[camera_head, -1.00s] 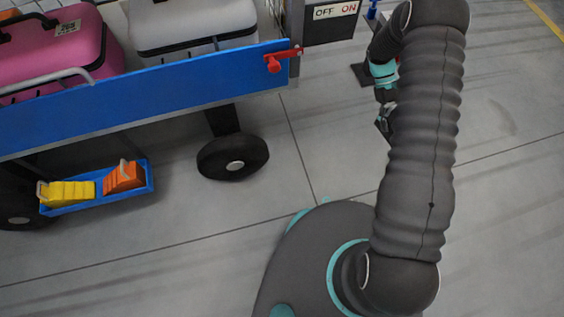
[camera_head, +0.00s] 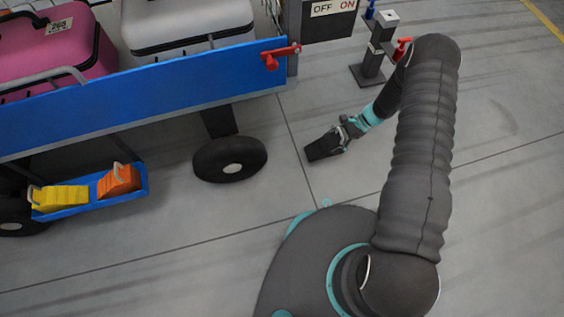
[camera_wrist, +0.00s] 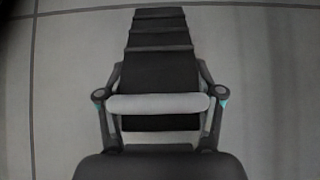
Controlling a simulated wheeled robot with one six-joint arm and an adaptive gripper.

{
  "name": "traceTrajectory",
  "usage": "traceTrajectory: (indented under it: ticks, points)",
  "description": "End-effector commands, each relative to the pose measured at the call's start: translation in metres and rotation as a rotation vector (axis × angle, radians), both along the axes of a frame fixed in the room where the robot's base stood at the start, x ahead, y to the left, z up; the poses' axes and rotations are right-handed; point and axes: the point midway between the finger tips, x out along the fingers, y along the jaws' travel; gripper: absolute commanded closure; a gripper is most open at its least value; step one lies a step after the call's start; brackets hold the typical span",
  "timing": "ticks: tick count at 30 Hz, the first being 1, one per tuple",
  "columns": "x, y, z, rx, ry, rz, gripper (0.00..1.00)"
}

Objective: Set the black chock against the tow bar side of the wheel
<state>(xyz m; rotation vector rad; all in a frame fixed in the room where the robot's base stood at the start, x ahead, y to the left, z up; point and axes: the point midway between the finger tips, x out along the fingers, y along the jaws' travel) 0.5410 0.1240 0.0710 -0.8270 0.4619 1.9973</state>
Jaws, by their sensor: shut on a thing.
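My gripper (camera_head: 345,133) is shut on the black chock (camera_head: 322,146). In the wrist view the chock (camera_wrist: 158,48) points away from me, with a stepped face, and its light grey handle (camera_wrist: 158,103) lies across between my fingers. In the head view the chock is to the right of the cart's black wheel (camera_head: 230,159), with a clear gap of floor between them. I cannot tell whether the chock touches the floor. No tow bar can be made out for certain.
The blue-sided cart (camera_head: 150,100) carries a pink suitcase (camera_head: 60,45) and a grey one (camera_head: 185,22). A low blue tray (camera_head: 92,207) holds a yellow chock (camera_head: 60,198) and an orange chock (camera_head: 119,181). A post (camera_head: 372,62) with coloured handles stands behind my arm.

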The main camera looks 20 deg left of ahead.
Motion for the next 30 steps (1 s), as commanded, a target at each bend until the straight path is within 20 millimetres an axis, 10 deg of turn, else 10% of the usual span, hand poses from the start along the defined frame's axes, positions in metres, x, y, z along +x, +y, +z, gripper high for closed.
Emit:
traceTrajectory:
  ticks: [18, 30]
  points:
    - [-0.063, 0.103, 0.001, 0.001, 0.000, -0.001, 0.97]
    - [-0.083, 0.136, 0.001, 0.002, -0.001, 0.000, 0.97]
